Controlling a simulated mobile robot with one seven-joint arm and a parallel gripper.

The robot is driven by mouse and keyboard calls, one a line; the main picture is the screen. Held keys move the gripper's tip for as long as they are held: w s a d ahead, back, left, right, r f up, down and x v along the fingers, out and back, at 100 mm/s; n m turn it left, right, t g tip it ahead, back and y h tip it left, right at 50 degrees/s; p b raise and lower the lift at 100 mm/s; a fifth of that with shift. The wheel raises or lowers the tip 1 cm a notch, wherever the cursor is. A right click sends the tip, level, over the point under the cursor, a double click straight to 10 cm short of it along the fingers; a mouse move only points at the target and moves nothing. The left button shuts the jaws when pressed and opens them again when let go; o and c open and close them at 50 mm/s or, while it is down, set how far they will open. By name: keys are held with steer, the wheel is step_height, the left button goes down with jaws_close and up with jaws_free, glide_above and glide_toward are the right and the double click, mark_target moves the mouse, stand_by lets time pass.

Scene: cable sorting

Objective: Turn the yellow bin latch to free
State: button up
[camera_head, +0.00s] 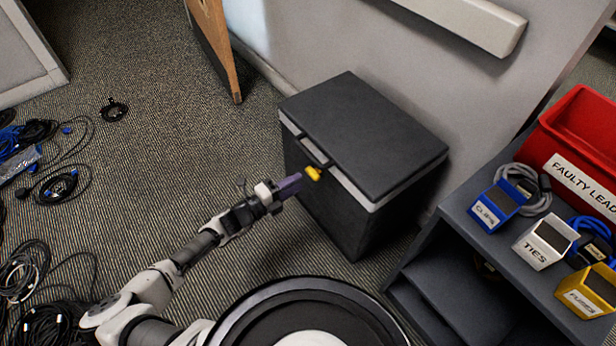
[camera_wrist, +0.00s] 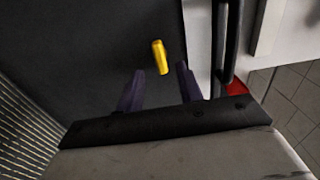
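The yellow latch (camera_head: 313,173) is on the front of the dark grey bin (camera_head: 335,208), just below the rim and near the lid's handle. In the wrist view the latch (camera_wrist: 160,57) is a short yellow bar, slightly tilted, standing out against the dark bin face. My gripper (camera_head: 298,182) is close to the latch, to its left in the head view. In the wrist view its two purple fingers (camera_wrist: 158,82) are apart, with a gap between them. The latch lies just beyond the fingertips, roughly in line with the gap, and nothing is held.
The bin lid (camera_head: 365,135) is shut. A grey shelf unit (camera_head: 455,245) with a red bin (camera_head: 575,145) and small labelled holders stands at the right. Coiled cables (camera_head: 40,165) lie on the carpet at the left. A wooden panel (camera_head: 215,45) stands behind.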

mark_target(310, 176)
steer(key=x, duration=0.5)
steer(key=shift+w+d, duration=0.1)
jaws_close()
